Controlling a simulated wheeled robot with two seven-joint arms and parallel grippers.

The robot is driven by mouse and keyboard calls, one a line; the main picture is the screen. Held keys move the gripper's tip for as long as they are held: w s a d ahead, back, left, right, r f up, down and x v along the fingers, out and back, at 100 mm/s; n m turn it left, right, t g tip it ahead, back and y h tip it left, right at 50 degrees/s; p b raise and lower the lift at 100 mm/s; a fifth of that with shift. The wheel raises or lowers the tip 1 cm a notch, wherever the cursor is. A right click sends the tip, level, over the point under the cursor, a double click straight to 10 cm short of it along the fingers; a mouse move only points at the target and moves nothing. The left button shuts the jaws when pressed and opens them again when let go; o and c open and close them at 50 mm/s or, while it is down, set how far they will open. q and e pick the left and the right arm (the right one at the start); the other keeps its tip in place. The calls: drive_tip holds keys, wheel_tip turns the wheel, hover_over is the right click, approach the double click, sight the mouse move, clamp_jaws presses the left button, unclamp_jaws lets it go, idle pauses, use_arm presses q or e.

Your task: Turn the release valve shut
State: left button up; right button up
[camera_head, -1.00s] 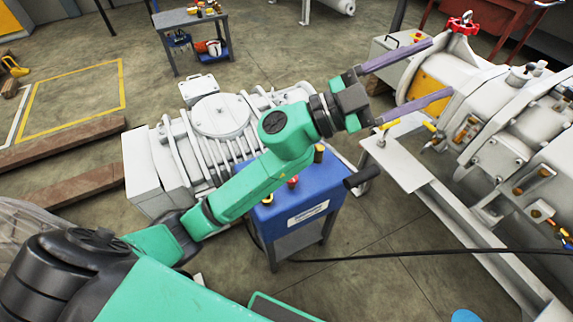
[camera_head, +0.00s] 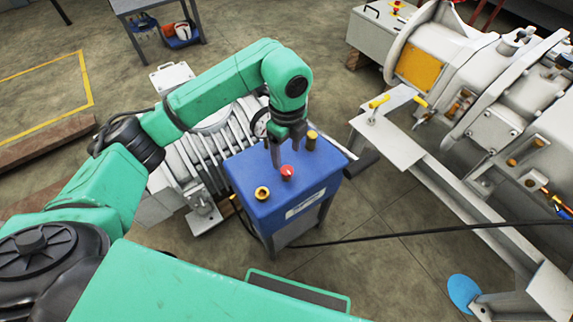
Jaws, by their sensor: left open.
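A small red knob (camera_head: 287,172) sits on top of the blue cart (camera_head: 240,180), in the middle of the head view. My left gripper (camera_head: 284,155) points down just above and behind this knob, with its fingers apart. I cannot tell whether a finger touches anything. Which fitting is the release valve is not clear from the picture. A brass ring-shaped fitting (camera_head: 262,193) and a brass cylinder (camera_head: 311,140) stand on the same top. A round gauge (camera_head: 261,124) shows partly behind the gripper. My right gripper is not in view.
A large pale machine (camera_head: 480,80) with yellow-handled valves stands at the right on a grey frame. A ribbed grey pump (camera_head: 200,150) stands behind the cart. A black cable (camera_head: 420,234) runs right from the cart. The floor at front right is mostly clear.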

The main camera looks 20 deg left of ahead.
sight(287, 170)
use_arm(q)
wheel_tip(287, 170, down, 7)
drive_tip(key=shift+r, duration=0.15)
clamp_jaws()
